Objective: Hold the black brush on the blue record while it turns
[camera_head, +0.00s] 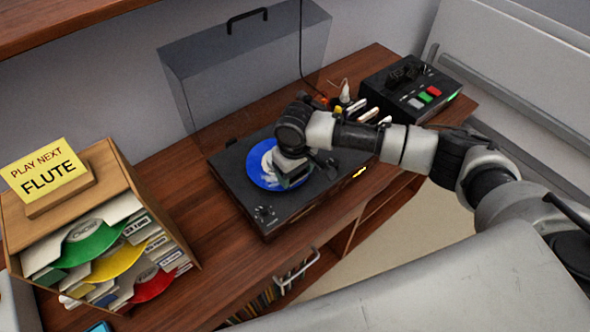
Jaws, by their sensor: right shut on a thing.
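The blue record (258,178) with a pale centre lies on the black turntable (240,205). Whether it is turning cannot be told from one frame. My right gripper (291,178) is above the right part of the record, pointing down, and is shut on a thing. That thing is mostly hidden by the gripper; the dark piece at its tips looks like the black brush. I cannot tell whether it touches the record. My left gripper is not in view.
A clear cover (245,65) with a black handle stands behind the turntable. A black box with coloured buttons (410,90) is at the back right. A wooden record crate (125,180) with a yellow "PLAY NEXT FLUTE" sign (45,168) is at the left.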

